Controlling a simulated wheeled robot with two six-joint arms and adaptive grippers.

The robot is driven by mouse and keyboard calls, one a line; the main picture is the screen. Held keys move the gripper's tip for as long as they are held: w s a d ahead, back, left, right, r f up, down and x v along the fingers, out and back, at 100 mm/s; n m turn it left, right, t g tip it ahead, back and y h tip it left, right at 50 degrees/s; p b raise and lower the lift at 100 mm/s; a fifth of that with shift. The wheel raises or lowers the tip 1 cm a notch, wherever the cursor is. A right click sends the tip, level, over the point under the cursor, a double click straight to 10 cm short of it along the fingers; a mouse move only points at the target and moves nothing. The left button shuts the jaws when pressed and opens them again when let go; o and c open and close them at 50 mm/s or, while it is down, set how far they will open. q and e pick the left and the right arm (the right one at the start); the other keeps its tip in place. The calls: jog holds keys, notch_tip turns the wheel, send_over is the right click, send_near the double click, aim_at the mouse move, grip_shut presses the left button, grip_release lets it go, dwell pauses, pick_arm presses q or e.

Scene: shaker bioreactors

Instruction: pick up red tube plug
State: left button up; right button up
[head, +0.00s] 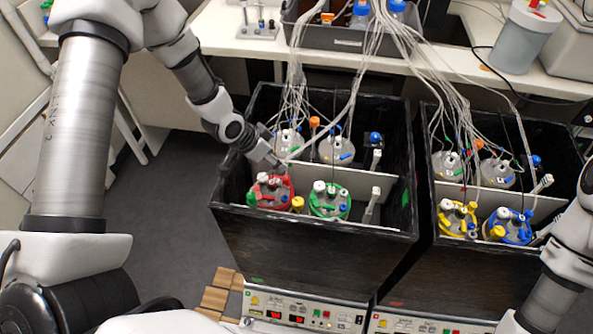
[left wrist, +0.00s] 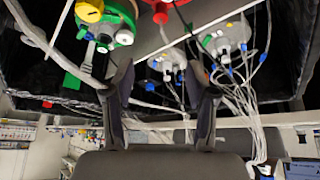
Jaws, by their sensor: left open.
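My left gripper (head: 272,158) is open just above and behind this vessel, apart from the plug. In the left wrist view, its two fingers (left wrist: 164,85) are spread with nothing held between them. A small red piece (left wrist: 47,104) shows there at the left; I cannot tell if it is the same plug. My right gripper is out of view; only part of that arm shows.
A green-ringed vessel (head: 329,200) stands right beside the red one. The white divider (head: 365,180) and the box's front wall (head: 300,225) are close. Many thin tubes (head: 375,40) hang from above. A second black box (head: 480,255) stands to the right.

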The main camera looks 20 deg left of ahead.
pick_arm(q)
jog(key=b, duration=0.5)
send_near(285, 178)
jog(key=shift+x, duration=1.25)
jog(key=x, duration=0.3)
jog(key=shift+w, duration=0.2)
jog(key=shift+w+d+f+p, duration=0.15)
jog(key=shift+d+f+p, duration=0.05)
jog(key=shift+f+p, duration=0.2)
jog(key=x, duration=0.4)
jog(key=shift+p, duration=0.3)
jog(key=shift+f, duration=0.15)
jog(key=c, duration=0.9)
